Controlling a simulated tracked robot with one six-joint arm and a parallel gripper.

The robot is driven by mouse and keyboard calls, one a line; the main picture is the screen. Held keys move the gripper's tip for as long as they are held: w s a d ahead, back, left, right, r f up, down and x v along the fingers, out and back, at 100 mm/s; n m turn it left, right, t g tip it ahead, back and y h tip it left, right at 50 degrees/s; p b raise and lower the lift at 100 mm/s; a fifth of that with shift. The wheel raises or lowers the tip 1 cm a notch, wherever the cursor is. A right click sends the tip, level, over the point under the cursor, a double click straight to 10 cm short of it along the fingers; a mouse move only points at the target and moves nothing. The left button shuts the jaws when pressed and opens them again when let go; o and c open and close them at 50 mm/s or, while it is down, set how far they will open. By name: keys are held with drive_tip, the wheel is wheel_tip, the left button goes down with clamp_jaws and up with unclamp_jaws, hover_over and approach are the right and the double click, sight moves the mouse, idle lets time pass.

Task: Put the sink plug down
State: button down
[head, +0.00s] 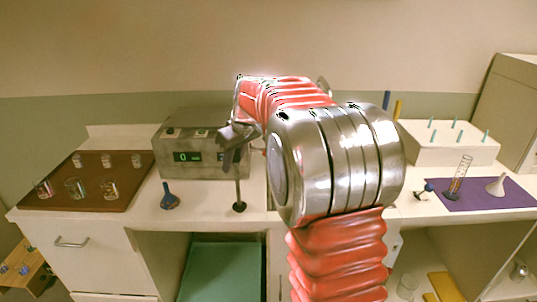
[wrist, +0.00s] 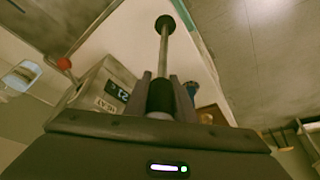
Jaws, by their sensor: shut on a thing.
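The sink plug (head: 239,207) is a thin metal rod with a dark round end and a black grip. It hangs below my gripper (head: 234,152), roughly upright, over the front part of the white counter. I cannot tell whether the dark end touches the counter. In the wrist view the rod of the sink plug (wrist: 164,55) points away from my gripper (wrist: 161,85). Both fingers are shut on its black grip. My arm hides part of the counter behind it.
A grey box with a digital display (head: 187,157) stands just behind. A dark blue funnel-shaped thing (head: 169,199) stands to the left. A brown tray (head: 125,165) with several glasses lies farther left. A purple mat (head: 460,203) lies at right. The counter's front edge is close.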

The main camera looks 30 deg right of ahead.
drive_tip(key=a+f, duration=0.1)
drive_tip(key=a, duration=1.3)
drive_tip(key=shift+w+a, duration=0.2)
drive_tip(key=shift+w, duration=0.2)
drive_tip(key=shift+f, duration=0.1)
